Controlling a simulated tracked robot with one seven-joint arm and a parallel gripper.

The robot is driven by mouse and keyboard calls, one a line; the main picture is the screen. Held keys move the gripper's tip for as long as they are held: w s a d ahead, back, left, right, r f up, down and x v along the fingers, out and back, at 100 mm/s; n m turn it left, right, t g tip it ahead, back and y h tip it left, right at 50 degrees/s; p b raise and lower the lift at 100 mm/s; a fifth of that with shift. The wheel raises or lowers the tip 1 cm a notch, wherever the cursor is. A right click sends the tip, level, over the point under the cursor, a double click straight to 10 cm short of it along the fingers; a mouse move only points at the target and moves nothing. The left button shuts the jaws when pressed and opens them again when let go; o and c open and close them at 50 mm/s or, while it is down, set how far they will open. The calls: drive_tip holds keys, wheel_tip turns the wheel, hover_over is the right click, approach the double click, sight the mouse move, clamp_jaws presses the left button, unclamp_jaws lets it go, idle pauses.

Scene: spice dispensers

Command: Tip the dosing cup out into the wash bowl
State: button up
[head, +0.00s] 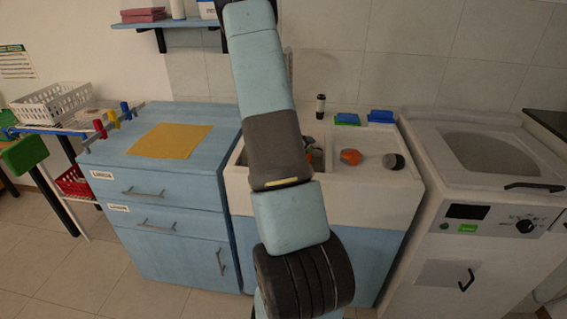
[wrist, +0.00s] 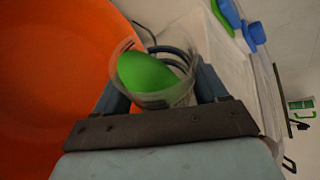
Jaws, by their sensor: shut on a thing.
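My gripper (wrist: 160,82) is shut on the clear dosing cup (wrist: 158,100), which sits between its two fingers in the wrist view. Something smooth and green (wrist: 146,72) shows inside the cup. The orange wash bowl (wrist: 60,80) fills the left of the wrist view, right beside the cup. The cup's near edge overlaps the bowl's rim in the picture; I cannot tell its height above the bowl. In the head view my arm hides most of the gripper, the cup and the bowl.
A white sink unit (head: 385,195) stands behind my arm. On its top are an orange round item (head: 350,157), a dark grey one (head: 393,162), a dark bottle (head: 320,106), and green (head: 347,119) and blue (head: 381,116) items. A washing machine (head: 470,200) stands right, a blue cabinet (head: 165,190) left.

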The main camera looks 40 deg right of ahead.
drive_tip(key=shift+w+r+n+g+h+p, duration=0.1)
drive_tip(key=shift+r+n+g+h+p, duration=0.25)
drive_tip(key=shift+n+p, duration=0.2)
idle(0.7)
drive_tip(key=shift+w+a+f+n+g+h+p, duration=0.1)
drive_tip(key=shift+f+n+g+h+p, duration=0.2)
drive_tip(key=shift+n+p, duration=0.2)
idle(0.8)
drive_tip(key=shift+w+a+r+n+g+h+p, duration=0.15)
drive_tip(key=shift+w+a+n+g+h+p, duration=0.1)
drive_tip(key=shift+w+n, duration=0.15)
drive_tip(key=shift+w+a+r+n+g+h+p, duration=0.15)
drive_tip(key=shift+w+n+g+p, duration=0.1)
drive_tip(key=shift+w, duration=0.15)
idle(0.7)
drive_tip(key=shift+w+a+r+n+h+p, duration=0.15)
drive_tip(key=shift+r+n+p, duration=0.15)
drive_tip(key=shift+r, duration=0.25)
drive_tip(key=shift+w+d+r+n+h+p, duration=0.1)
drive_tip(key=shift+r+n+p, duration=0.05)
drive_tip(key=shift+r+n, duration=0.35)
idle(0.3)
drive_tip(key=shift+r+g, duration=0.1)
drive_tip(key=shift+g, duration=0.15)
